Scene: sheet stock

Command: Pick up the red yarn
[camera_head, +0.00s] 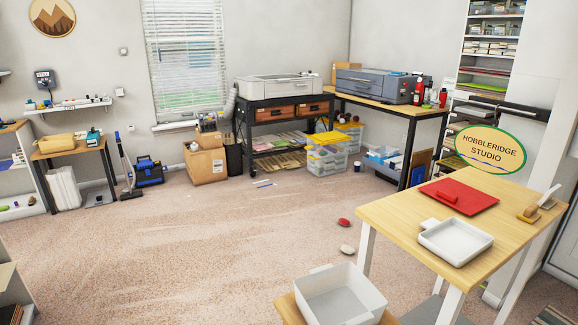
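A small red rounded thing (343,222), which looks like the red yarn, lies on the carpet in the middle of the head view, left of the wooden table (400,212). It is too small to make out strands. A small whitish rounded thing (347,249) lies on the carpet just in front of it, apart from it. Neither of my grippers is in view.
A white bin (312,287) stands on a lower surface at the bottom. The table bears a red flat piece (460,196) and a white tray (438,234). Carpet is open at left and centre. Thin strips (264,183) lie farther back.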

